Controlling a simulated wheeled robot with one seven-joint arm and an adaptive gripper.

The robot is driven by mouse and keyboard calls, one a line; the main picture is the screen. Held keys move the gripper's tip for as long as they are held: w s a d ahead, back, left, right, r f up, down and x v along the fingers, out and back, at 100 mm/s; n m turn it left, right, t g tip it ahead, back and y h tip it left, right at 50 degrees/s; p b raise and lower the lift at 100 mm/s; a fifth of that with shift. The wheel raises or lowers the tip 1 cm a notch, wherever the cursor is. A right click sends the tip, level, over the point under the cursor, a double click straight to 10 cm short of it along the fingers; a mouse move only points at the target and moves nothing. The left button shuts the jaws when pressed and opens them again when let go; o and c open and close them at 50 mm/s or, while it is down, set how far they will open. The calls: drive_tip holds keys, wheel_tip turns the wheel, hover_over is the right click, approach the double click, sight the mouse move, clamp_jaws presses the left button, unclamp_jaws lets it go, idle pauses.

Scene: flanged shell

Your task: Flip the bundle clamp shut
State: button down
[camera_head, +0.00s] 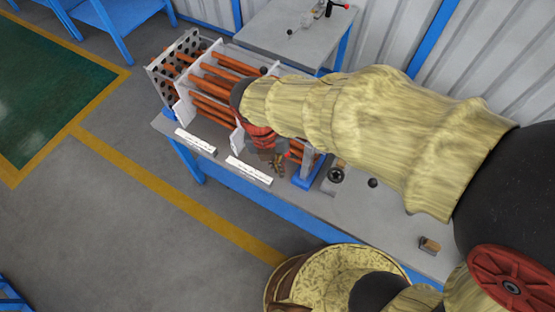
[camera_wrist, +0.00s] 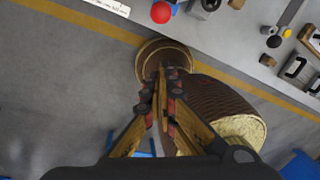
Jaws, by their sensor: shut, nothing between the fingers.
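The bundle of copper-coloured tubes (camera_head: 212,109) lies through white plates on a grey bench. A blue support (camera_head: 305,181) stands at its near right end. In the wrist view a red ball (camera_wrist: 161,12) shows at the bench edge beside a small blue part (camera_wrist: 176,7); it looks like a clamp handle knob, but the clamp's body is out of that view. In the head view my arm hides this part of the bundle. My gripper (camera_head: 278,163) is over the bench's front edge by the blue support. In the wrist view my gripper (camera_wrist: 162,92) is shut and empty, apart from the red ball.
The grey bench (camera_head: 360,205) carries white label strips (camera_head: 249,170), a dark round fitting (camera_head: 336,175) and a small brown block (camera_head: 430,244). A second table (camera_head: 285,35) with a red-tipped lever tool stands behind.

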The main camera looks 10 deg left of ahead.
drive_tip(key=w+f, duration=0.3)
drive_tip(key=f, duration=0.1)
drive_tip(key=shift+w+d+f+b, duration=0.3)
drive_tip(key=shift+w+d+f, duration=0.05)
drive_tip(key=shift+w+f, duration=0.05)
idle(0.4)
